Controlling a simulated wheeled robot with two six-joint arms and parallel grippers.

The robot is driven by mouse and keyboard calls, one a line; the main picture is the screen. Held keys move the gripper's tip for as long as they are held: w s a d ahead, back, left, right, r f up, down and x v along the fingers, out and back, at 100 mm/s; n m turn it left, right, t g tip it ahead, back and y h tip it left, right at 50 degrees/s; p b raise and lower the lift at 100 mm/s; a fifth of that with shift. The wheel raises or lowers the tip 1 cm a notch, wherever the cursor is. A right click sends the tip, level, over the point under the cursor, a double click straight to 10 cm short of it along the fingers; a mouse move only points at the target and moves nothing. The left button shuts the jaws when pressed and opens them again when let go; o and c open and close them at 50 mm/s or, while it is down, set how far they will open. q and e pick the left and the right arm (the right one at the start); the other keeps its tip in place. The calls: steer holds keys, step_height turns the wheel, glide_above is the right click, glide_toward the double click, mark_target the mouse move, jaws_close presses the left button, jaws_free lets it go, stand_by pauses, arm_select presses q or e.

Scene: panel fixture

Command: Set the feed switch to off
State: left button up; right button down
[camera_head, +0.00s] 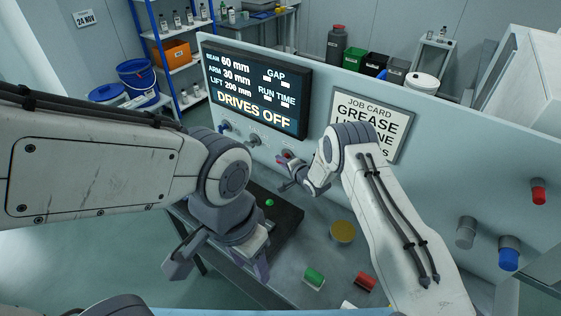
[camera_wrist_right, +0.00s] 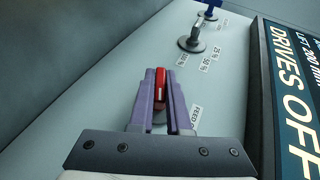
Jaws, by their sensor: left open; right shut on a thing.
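The feed switch is a red handle (camera_wrist_right: 160,84) on the panel, with a partly hidden label (camera_wrist_right: 195,118) reading "FEED" beside it. My right gripper (camera_wrist_right: 161,92) is shut on the red handle, one purple finger on each side. In the head view the right gripper (camera_head: 290,170) is at the panel below the display, and a bit of red shows at its fingers. The handle's pointing relative to its full label cannot be told. My left gripper (camera_head: 220,264) is open and empty, low in front of the panel near the bench.
A display (camera_head: 256,85) reads "DRIVES OFF". A grey knob (camera_wrist_right: 192,42) with percent labels and a blue knob (camera_wrist_right: 208,14) sit along the panel from the switch. A job card (camera_head: 368,122) hangs right. The bench holds a black tray (camera_head: 285,220), green block (camera_head: 314,277) and brass disc (camera_head: 343,232).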

steer(key=g+h, duration=0.1)
steer(key=n+g+h, duration=0.1)
steer(key=shift+w+d+r+h+b, duration=0.1)
steer(key=shift+w+r+h+b, duration=0.15)
steer(key=shift+h+b, duration=0.1)
steer(key=shift+g+h, duration=0.55)
steer(key=shift+g, duration=0.25)
steer(key=shift+n+h, duration=0.3)
steer(key=g+h+b, duration=0.1)
steer(key=b, duration=0.2)
steer(key=g+h+b, duration=0.1)
steer(key=b, duration=0.2)
steer(key=shift+f+n+b, duration=0.3)
steer(key=shift+f+b, duration=0.1)
steer(key=shift+d+r+n+g+h+b, duration=0.1)
steer(key=shift+r+n+g+h+b, duration=0.1)
steer(key=shift+g+h+b, duration=0.5)
steer(key=shift+r+n+g+h+b, duration=0.1)
steer(key=shift+n+g+h+b, duration=0.1)
steer(key=shift+g+h+b, duration=0.45)
steer(key=shift+h, duration=0.25)
steer(key=shift+r, duration=0.15)
steer(key=c, duration=0.9)
jaws_free()
steer(key=shift+s, duration=0.1)
